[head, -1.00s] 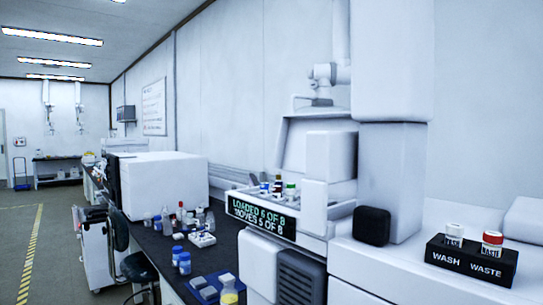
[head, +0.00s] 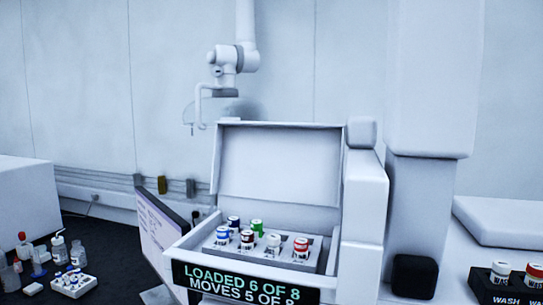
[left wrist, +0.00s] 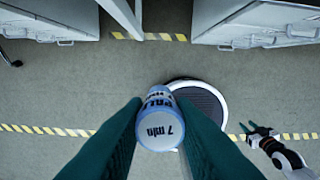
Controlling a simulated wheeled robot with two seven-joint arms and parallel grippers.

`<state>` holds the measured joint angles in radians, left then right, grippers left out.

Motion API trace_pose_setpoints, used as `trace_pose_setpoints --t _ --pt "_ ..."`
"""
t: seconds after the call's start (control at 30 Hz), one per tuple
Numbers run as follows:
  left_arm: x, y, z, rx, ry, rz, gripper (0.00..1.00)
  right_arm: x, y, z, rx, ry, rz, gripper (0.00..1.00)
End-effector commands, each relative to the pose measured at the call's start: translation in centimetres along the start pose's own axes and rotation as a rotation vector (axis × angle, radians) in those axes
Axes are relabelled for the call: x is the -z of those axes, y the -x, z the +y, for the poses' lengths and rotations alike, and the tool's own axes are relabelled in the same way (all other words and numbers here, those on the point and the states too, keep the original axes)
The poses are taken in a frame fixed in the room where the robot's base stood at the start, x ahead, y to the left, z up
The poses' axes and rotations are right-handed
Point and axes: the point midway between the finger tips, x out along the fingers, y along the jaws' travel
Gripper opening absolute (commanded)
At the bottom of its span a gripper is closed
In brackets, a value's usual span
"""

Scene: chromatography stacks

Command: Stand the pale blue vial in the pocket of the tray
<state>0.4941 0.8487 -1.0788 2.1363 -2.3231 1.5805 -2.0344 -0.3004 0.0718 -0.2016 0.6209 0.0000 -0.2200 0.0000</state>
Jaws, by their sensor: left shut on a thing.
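The pale blue vial (left wrist: 160,122) is held between the two teal fingers of my left gripper (left wrist: 160,130) in the left wrist view, its pale end marked "7 min" facing the camera. Floor lies beyond it. The tray (head: 226,250) sits in the open white instrument in the head view and holds several capped vials: blue, green, dark red, white and red caps. Its pockets are too small and hidden to make out clearly. My right gripper (left wrist: 261,132) shows small at the lower right of the left wrist view, fingers apart and empty. Neither gripper shows in the head view.
The instrument's lid (head: 281,165) stands raised behind the tray. A display (head: 240,281) reading "LOADED 6 OF 8" fronts it, with a tilted screen (head: 167,235) to its left. A black wash and waste rack (head: 505,288) stands right. Bottles and a white rack (head: 73,285) crowd the dark bench left.

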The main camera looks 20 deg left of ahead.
Motion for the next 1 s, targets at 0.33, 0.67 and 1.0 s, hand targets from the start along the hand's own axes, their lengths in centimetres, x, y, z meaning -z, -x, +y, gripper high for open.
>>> trace_pose_setpoints --t 0.33,0.67,1.0 --pt "0.0 10.4 0.0 0.0 0.0 0.0 0.02 -0.7 10.4 -1.1 0.012 0.001 0.004 0.36" --pt "-0.3 13.3 -0.6 0.006 -0.018 -0.012 0.02 -0.9 13.1 -1.3 0.015 0.002 0.004 0.36" --pt "-0.3 13.3 -0.8 0.008 -0.023 -0.012 0.02 -1.1 13.0 -0.5 0.005 -0.001 0.003 0.36"
